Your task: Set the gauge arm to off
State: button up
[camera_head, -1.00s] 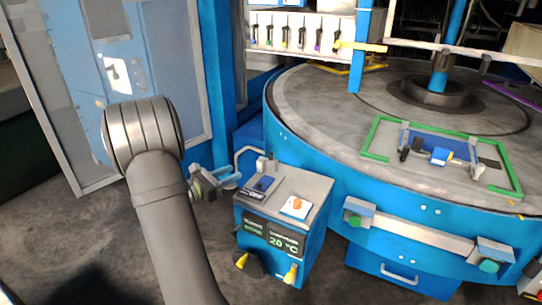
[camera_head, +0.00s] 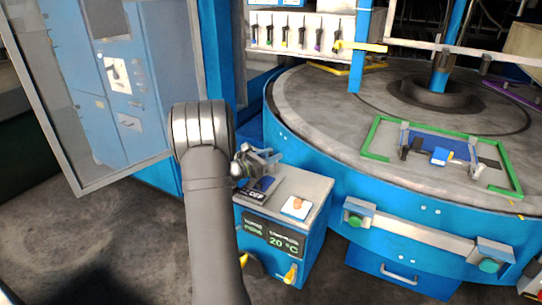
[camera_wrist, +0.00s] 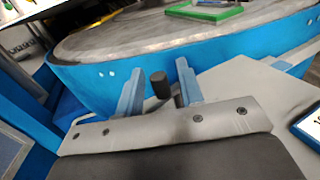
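The blue control box (camera_head: 272,232) stands beside the round table, with a display reading 20 °C. A dark blue plate marked OFF (camera_head: 254,195) lies on its grey top. My gripper (camera_head: 260,160) is over the back left of that top. In the wrist view my gripper (camera_wrist: 159,80) is open, its two blue-grey fingers apart. A black cylindrical knob (camera_wrist: 160,85) shows between or just beyond them; I cannot tell if they touch it. It may belong to the gauge arm. In the head view my gripper hides that spot, so the gauge arm's setting is unclear.
The big round table (camera_head: 320,105) with blue sides rises close behind and right of the box. A white plate with an orange knob (camera_head: 297,204) is on the box top. A yellow lever (camera_head: 291,272) sticks out in front. A cabinet door (camera_head: 75,120) stands at left.

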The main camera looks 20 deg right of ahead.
jog(key=shift+w+d, duration=0.1)
jog(key=shift+d, duration=0.05)
grip_shut()
jog(key=shift+t, duration=0.3)
jog(key=shift+w+d+n+t+y, duration=0.15)
jog(key=shift+n+t+y, duration=0.4)
jog(key=shift+n+t, duration=0.2)
jog(key=shift+w+d+n+t+y, duration=0.1)
jog(key=shift+w+n+t+y, duration=0.05)
jog(key=shift+n+t+y, duration=0.6)
jog(key=shift+w+n+t+y, duration=0.25)
jog(key=shift+n+t+y, duration=0.55)
jog(key=shift+t, duration=0.15)
jog(key=shift+w+n+t+y, duration=0.25)
jog(key=shift+n+t+y, duration=0.5)
jog(key=shift+t, duration=0.2)
jog(key=shift+w, duration=0.1)
grip_release()
